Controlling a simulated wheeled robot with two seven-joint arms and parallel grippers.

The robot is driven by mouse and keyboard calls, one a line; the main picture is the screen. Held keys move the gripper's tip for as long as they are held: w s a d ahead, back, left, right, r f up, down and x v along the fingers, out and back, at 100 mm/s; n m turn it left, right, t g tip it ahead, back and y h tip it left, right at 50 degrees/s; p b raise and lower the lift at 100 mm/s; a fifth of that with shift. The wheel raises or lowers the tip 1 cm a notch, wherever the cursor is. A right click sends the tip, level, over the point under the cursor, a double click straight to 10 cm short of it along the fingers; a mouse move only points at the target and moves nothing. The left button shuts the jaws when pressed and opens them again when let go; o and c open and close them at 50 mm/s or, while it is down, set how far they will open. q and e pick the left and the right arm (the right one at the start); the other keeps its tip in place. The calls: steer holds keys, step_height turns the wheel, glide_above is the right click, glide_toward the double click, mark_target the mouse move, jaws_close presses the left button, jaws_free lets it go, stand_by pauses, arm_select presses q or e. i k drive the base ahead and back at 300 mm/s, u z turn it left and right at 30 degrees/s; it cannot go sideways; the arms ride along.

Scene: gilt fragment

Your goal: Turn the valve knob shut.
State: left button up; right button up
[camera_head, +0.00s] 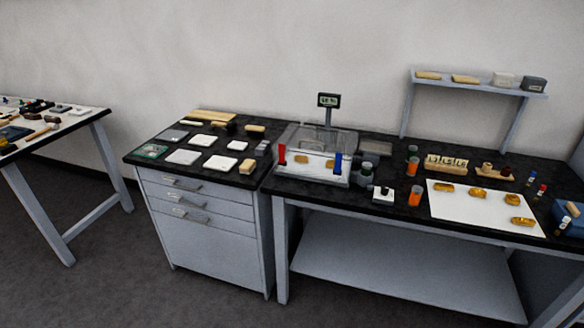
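I cannot make out a valve knob for certain at this size. A clear box (313,145) stands on the black bench top, with a red upright part (282,154) at its left front and a blue upright part (338,163) at its right front. Gold pieces (302,160) lie inside it. A small white block with a dark top (383,194) stands to the right of the box; whether it carries a knob is too small to tell. Neither of my grippers is in view.
A small display (329,100) rises behind the box. Orange-bodied bottles (415,196) and a white sheet (460,218) with gold pieces lie to the right. White tiles (183,157) cover the drawer cabinet (205,220). Another table (55,139) stands left, with open floor between.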

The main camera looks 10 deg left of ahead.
mark_target(384, 190)
steer(key=u, duration=0.15)
steer(key=k, duration=0.35)
steer(key=u, duration=1.2)
steer(key=i, duration=0.9)
steer(key=z, duration=0.9)
steer(key=i, duration=0.55)
steer(key=z, duration=0.65)
